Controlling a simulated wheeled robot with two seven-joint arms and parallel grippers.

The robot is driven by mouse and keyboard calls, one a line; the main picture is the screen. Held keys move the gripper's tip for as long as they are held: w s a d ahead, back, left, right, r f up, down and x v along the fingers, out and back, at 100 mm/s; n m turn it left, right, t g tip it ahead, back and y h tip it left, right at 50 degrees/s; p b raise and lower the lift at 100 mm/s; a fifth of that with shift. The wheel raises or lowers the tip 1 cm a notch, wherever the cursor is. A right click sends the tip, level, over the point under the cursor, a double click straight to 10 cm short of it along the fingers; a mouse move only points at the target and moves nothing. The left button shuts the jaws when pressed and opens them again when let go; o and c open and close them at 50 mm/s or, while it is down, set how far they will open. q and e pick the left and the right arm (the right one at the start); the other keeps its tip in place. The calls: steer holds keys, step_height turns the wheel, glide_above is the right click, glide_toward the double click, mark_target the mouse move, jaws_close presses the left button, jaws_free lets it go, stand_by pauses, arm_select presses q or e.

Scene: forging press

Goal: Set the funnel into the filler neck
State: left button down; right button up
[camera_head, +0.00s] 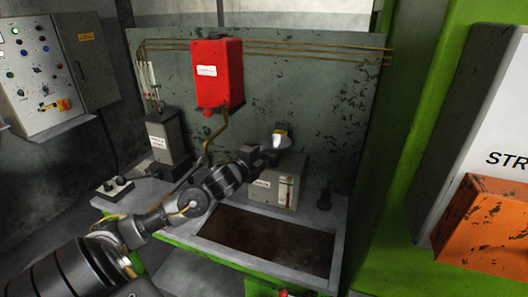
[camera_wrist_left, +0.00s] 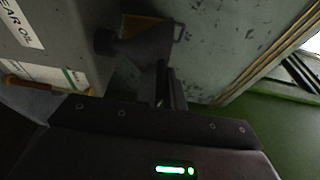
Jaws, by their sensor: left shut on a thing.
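My left gripper (camera_head: 268,150) reaches in from the left and is shut on the funnel (camera_head: 281,142), above the grey oil tank (camera_head: 262,184). In the left wrist view the funnel (camera_wrist_left: 148,46) is a dark grey cone with a small loop handle, its narrow end toward the tank (camera_wrist_left: 65,48). A dark round filler neck (camera_wrist_left: 105,42) stands out from the tank's top there. The funnel's narrow end lines up with the neck and overlaps it in the picture. I cannot tell whether it is inside or just above. My right gripper is not in view.
The tank stands on a bench behind a recessed dark tray (camera_head: 268,243). A red box (camera_head: 217,73) with a pipe hangs on the back panel.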

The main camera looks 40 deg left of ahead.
arm_select(q)
steer(key=shift+f+b, duration=0.4)
steer(key=shift+f, duration=0.15)
steer(key=c, duration=1.4)
jaws_free()
steer(key=s+b, duration=0.3)
steer(key=s, duration=0.8)
steer(key=shift+d, duration=0.45)
